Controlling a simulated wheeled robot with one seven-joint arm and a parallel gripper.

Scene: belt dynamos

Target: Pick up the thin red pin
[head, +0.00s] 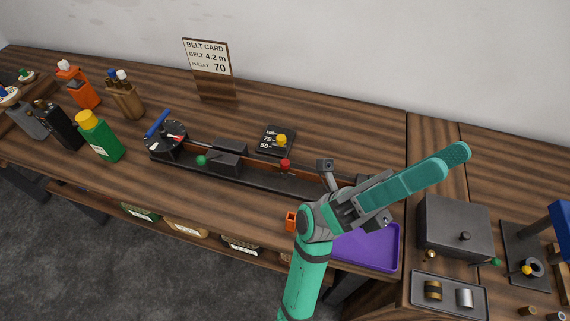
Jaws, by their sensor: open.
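A small red-topped piece (285,163) stands on the long dark belt rig in the middle of the table. Its stem is too small to make out, and I cannot tell whether it is the thin red pin. No other clear red pin shows. My gripper (457,156) is at the right, with its long teal fingers pointing to the upper right, away from the red piece. It is open and holds nothing that I can see. My arm hides part of the table and the right end of the rig.
The belt rig (250,177) carries a dial (165,139) and a green knob (201,160). A purple tray (370,250) lies below my gripper, with a grey box (454,225) to the right. Several bottles stand at left. A belt card (209,60) stands behind.

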